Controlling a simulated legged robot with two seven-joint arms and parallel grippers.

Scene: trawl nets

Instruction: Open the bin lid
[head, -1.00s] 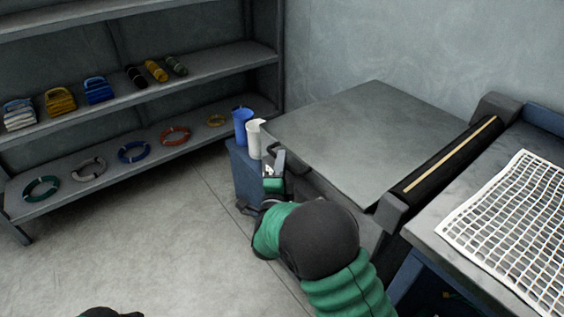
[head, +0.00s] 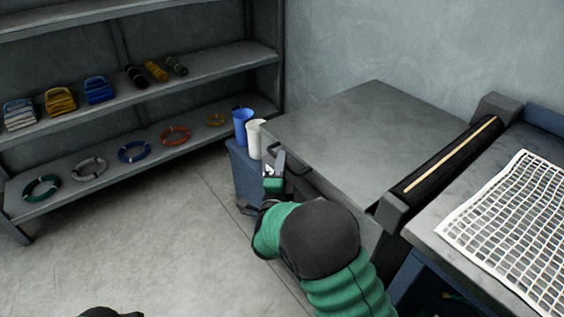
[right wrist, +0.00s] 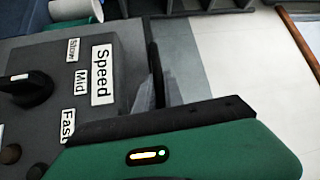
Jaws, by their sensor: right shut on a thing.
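The bin lid is most likely the wide flat grey panel (head: 365,135) right of centre in the head view; it looks nearly level. A dark curved handle (head: 293,168) shows at its front left edge. My right gripper (head: 275,164) is at that edge, shut on what looks like this handle. In the right wrist view, the fingers (right wrist: 157,85) close around a thin dark bar (right wrist: 154,55). My arm and the gripper body hide part of the bin front.
A blue cup (head: 242,127) and a white cup (head: 255,138) stand on a blue stand (head: 244,172) beside the gripper. A control box (right wrist: 95,45) with Speed labels is close to the fingers. A net (head: 525,225) lies on the right table. Shelves stand at left; the floor between is clear.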

